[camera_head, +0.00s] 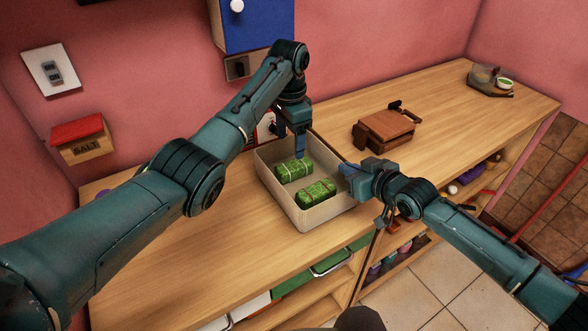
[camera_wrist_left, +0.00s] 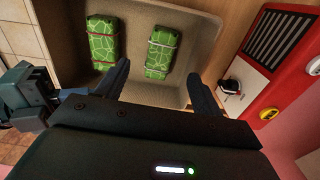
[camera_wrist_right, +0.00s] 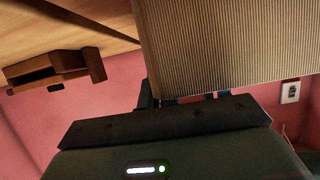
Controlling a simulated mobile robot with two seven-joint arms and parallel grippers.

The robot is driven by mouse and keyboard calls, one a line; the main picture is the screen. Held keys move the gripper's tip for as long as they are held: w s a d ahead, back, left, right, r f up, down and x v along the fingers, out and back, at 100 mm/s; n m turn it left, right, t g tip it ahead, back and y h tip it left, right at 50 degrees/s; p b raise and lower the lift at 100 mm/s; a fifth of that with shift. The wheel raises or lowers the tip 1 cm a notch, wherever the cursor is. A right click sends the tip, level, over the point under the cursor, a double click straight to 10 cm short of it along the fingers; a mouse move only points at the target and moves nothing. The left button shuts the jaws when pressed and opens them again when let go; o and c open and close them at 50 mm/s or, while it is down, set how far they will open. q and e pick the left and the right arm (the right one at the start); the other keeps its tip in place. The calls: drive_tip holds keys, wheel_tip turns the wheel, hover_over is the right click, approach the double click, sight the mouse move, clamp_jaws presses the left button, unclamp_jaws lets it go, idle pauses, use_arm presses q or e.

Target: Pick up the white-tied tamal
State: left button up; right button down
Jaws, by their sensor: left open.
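The white-tied tamal (camera_head: 293,170) is a green wrapped bundle lying in a beige box (camera_head: 330,223). In the left wrist view the white-tied tamal (camera_wrist_left: 162,50) is on the right, beside the red-tied tamal (camera_wrist_left: 103,42). In the head view the red-tied tamal (camera_head: 318,194) lies closer to the front right. My left gripper (camera_head: 299,150) is open and empty, pointing down above the box near the white-tied tamal; its fingers (camera_wrist_left: 159,72) also show in the left wrist view. My right gripper (camera_head: 347,178) is at the box's right wall, its fingers partly hidden.
The box stands on a long wooden counter (camera_head: 200,262). A brown wooden press (camera_head: 384,127) and a dark tray with a bowl (camera_head: 490,82) stand further right. A red-and-white object (camera_wrist_left: 262,58) is beside the box. A salt box (camera_head: 82,140) hangs on the left wall. Shelves lie below.

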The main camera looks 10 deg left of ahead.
sight(290, 166)
use_arm(q)
wheel_tip(290, 166, down, 10)
drive_tip(key=shift+a+r, duration=0.1)
drive_tip(key=shift+r, duration=0.15)
drive_tip(key=c, duration=1.1)
wheel_tip(290, 166, up, 10)
drive_tip(key=shift+r, duration=0.1)
idle(0.4)
use_arm(e)
drive_tip(key=c, duration=1.6)
unclamp_jaws()
drive_tip(key=shift+o, duration=0.2)
